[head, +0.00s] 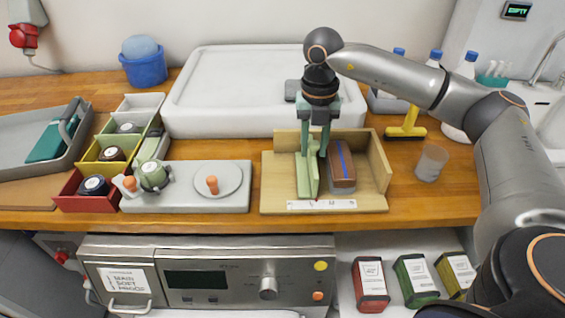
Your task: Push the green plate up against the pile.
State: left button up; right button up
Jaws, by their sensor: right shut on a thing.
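The green plate (303,176) stands upright in the wooden corner tray (278,188). The pile (343,178), a brown block with a blue stripe on top, sits just right of it, near the tray's right wall. A narrow gap seems to show between plate and pile; I cannot tell if they touch lower down. My right gripper (316,150) points down from above and is shut on the green plate's upper part. Its fingers hide some of the plate's top. My left gripper is out of view.
The wooden tray's back and right walls (375,160) stand behind and beside the pile. A white label strip (322,204) lies along its front. A grey fixture board (222,204) with orange knobs is to the left, a clear cup (431,163) to the right.

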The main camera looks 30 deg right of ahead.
jog(key=shift+s+d+b, duration=0.15)
jog(key=shift+s+d, duration=0.55)
jog(key=shift+d, duration=0.45)
jog(key=shift+s+d+b, duration=0.1)
jog(key=shift+s+d, duration=0.65)
jog(key=shift+d, duration=0.45)
jog(key=shift+s+d+b, duration=0.15)
jog(key=shift+s+d, duration=0.55)
jog(key=shift+d, duration=0.45)
jog(key=o, duration=0.8)
jog(key=shift+c, duration=0.2)
notch_tip(320, 180, up, 8)
jog(key=p, duration=0.7)
